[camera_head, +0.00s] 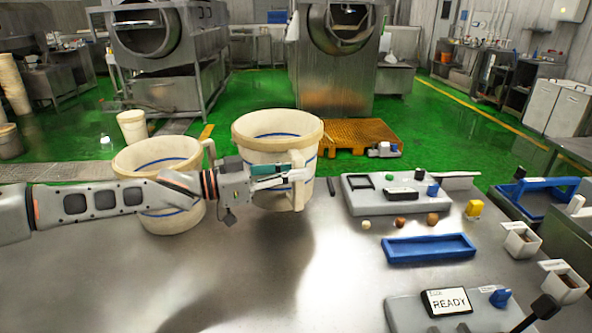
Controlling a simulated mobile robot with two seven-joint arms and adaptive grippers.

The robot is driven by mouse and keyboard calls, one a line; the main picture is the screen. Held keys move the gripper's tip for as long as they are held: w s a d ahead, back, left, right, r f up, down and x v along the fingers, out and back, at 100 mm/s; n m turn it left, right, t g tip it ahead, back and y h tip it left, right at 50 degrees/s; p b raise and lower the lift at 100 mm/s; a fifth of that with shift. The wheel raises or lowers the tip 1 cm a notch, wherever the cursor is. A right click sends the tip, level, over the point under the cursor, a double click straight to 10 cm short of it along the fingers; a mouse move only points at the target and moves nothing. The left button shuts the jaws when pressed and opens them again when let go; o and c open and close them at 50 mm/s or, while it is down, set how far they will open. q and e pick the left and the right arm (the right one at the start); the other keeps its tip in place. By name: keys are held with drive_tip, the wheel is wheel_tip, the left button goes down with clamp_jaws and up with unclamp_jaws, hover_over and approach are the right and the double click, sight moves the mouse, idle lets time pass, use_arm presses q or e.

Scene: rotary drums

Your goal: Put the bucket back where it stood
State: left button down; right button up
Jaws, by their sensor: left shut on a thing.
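A cream bucket (262,135) with a blue stripe inside is upright at the table's far edge, left of centre. My left gripper (290,176) comes in from the left across its front and is shut on its handle (299,192). I cannot tell whether its base touches the table or hangs just above it. A second, similar cream bucket (165,219) stands to its left, partly hidden behind my left arm. Its handle (210,153) faces the first bucket, and the two are close together. My right gripper is not in view.
The steel table (270,290) is bare in front of the buckets. To the right are a grey panel (360,203), several small balls, a blue tray (430,258) and a READY display (446,301). Rotary drums (343,75) stand behind on a green floor.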

sight(293, 197)
use_arm(q)
drive_tip(key=shift+f+p, duration=0.3)
drive_tip(key=shift+f, duration=0.2)
wheel_tip(293, 197, down, 2)
drive_tip(key=shift+a+f, duration=0.1)
drive_tip(key=shift+f, duration=0.05)
drive_tip(key=shift+f+b, duration=0.55)
drive_tip(key=shift+f, duration=1.15)
drive_tip(key=c, duration=1.9)
unclamp_jaws()
drive_tip(key=shift+f, duration=0.1)
